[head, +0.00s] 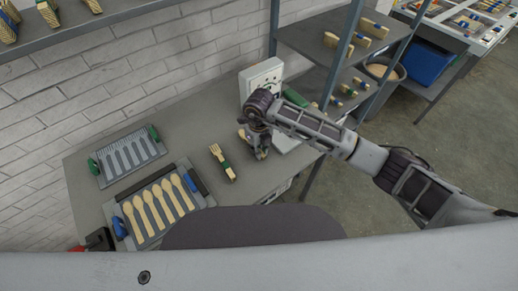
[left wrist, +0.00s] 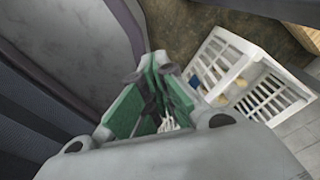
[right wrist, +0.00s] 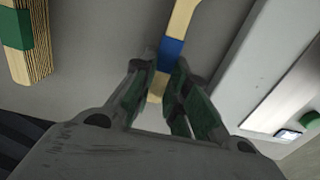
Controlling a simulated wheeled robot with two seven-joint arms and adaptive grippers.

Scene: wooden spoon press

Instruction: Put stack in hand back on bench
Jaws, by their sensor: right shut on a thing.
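My right gripper (head: 257,150) is over the bench (head: 190,135), in front of the white machine. In the right wrist view, my right gripper (right wrist: 158,75) is shut on a wooden stack (right wrist: 183,20) with a blue band (right wrist: 172,52). The stack's lower end shows between the fingers. In the head view the gripper mostly hides it, and I cannot tell whether it touches the bench. A fork stack with a green band (head: 223,163) lies on the bench left of this gripper, also seen in the right wrist view (right wrist: 28,45). My left gripper (left wrist: 150,72) appears open, with no stack visible in it.
A spoon tray (head: 122,215) and a slotted grey plate (head: 105,178) occupy the bench's left side. The white machine (head: 262,78) stands behind the right gripper. Shelves (head: 320,50) with stacks stand at right. A white crate (left wrist: 245,75) is below my left gripper.

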